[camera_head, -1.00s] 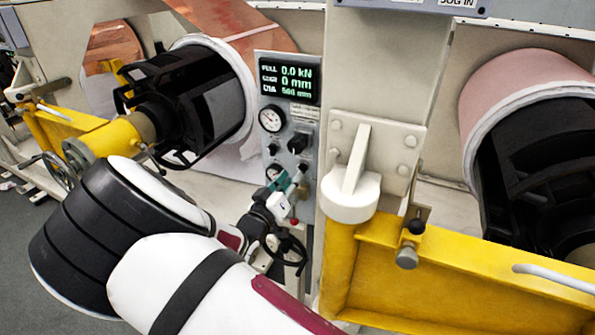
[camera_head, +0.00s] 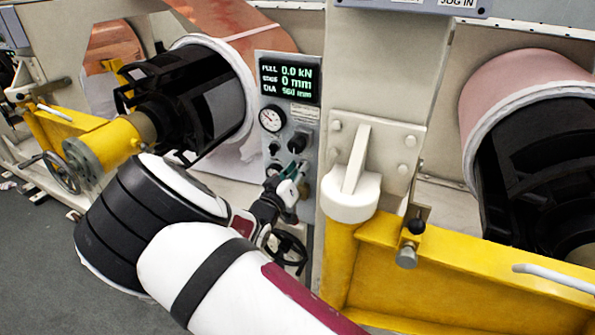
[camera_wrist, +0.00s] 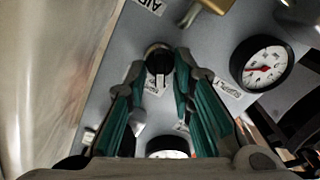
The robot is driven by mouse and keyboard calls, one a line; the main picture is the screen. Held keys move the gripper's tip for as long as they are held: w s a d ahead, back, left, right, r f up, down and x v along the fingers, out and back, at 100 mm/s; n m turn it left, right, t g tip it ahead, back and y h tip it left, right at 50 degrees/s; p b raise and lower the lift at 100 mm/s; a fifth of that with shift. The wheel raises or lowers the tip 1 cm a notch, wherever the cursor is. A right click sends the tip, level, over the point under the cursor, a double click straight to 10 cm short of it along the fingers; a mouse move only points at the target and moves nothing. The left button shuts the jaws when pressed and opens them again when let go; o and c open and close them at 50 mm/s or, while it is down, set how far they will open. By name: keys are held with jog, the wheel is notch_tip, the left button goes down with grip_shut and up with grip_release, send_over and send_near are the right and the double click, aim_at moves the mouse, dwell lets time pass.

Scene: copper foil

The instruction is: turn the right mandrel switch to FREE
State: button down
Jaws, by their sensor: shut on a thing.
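A small black rotary knob (camera_wrist: 157,54) with a pale pointer line sits on the grey panel in the wrist view. My gripper (camera_wrist: 160,68) has its green-padded fingers on either side of the knob and is shut on it. In the head view my gripper (camera_head: 297,172) reaches the lower middle of the control panel (camera_head: 309,118) and hides much of that part. The knob's label is not readable, so I cannot tell whether it is the right mandrel switch or which position it points to.
The panel carries a lit display (camera_head: 289,80), a gauge (camera_head: 271,118) and a larger black knob (camera_head: 298,142). A white lever block (camera_head: 351,190) and yellow beam (camera_head: 445,280) stand to the right. A black mandrel (camera_head: 195,95) is at left.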

jog(key=shift+m, duration=0.3)
jog(key=m, duration=0.5)
jog(key=shift+d+m+p, duration=0.2)
jog(key=shift+m+p, duration=0.1)
jog(key=shift+p, duration=0.1)
jog(key=m, duration=0.5)
jog(key=shift+s+d+m+p, duration=0.1)
jog(key=shift+m+p, duration=0.2)
jog(key=c, duration=1.7)
grip_release()
jog(key=v, duration=1.2)
